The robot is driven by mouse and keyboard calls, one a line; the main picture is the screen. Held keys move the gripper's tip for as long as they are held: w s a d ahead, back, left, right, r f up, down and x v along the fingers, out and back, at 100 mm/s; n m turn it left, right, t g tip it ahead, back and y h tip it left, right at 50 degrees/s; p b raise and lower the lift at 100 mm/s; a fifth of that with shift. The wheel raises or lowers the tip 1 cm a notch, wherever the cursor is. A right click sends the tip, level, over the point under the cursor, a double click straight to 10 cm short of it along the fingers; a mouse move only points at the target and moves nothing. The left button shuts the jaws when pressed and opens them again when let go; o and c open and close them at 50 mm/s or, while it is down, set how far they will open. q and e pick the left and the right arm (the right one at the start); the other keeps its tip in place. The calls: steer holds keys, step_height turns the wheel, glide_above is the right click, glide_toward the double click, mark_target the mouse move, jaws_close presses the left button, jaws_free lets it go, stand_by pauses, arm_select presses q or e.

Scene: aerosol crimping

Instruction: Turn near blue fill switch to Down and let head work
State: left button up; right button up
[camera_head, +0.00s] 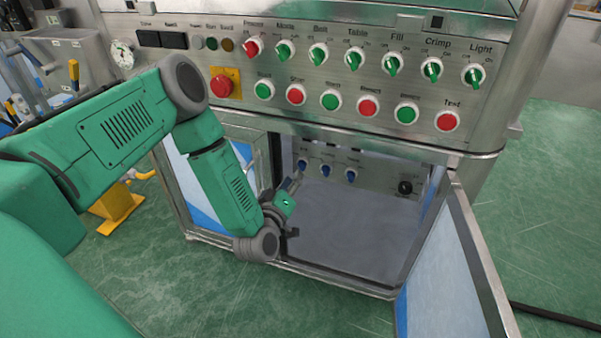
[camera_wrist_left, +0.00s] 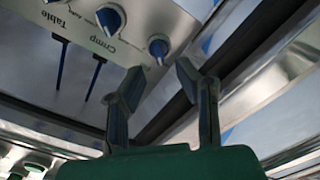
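Three blue switches sit in a row on a panel inside the open lower cabinet. The near blue switch (camera_head: 302,164) is the leftmost in the head view, with the middle (camera_head: 326,170) and right (camera_head: 351,175) ones beside it. In the left wrist view, the near switch (camera_wrist_left: 158,47) is the one closest to my fingers, and the panel reads "Crimp" and "Table" by the other two. My left gripper (camera_head: 293,184) reaches into the cabinet from the left, just below the near switch. Its two fingers (camera_wrist_left: 160,75) are apart with nothing between them. The switch lies beyond the fingertips, seemingly not touched. My right gripper is not in view.
The upper control panel (camera_head: 330,75) carries green and red knobs and buttons, with a red emergency stop (camera_head: 221,86) at left. An open cabinet door (camera_head: 450,270) stands at right, and the cabinet's left frame is close to my arm. The cabinet floor (camera_head: 340,230) looks clear.

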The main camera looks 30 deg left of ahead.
mark_target(300, 168)
arm_select(q)
steer(key=x, duration=0.1)
steer(key=b+x, duration=0.1)
steer(key=x, duration=0.3)
steer(key=shift+w+d+r, duration=0.15)
steer(key=shift+w+d, duration=0.1)
steer(key=shift+w, duration=0.05)
steer(key=shift+a, duration=0.2)
steer(key=shift+a+f, duration=0.25)
steer(key=shift+a, duration=0.05)
jaws_close()
steer(key=shift+s+d, duration=0.1)
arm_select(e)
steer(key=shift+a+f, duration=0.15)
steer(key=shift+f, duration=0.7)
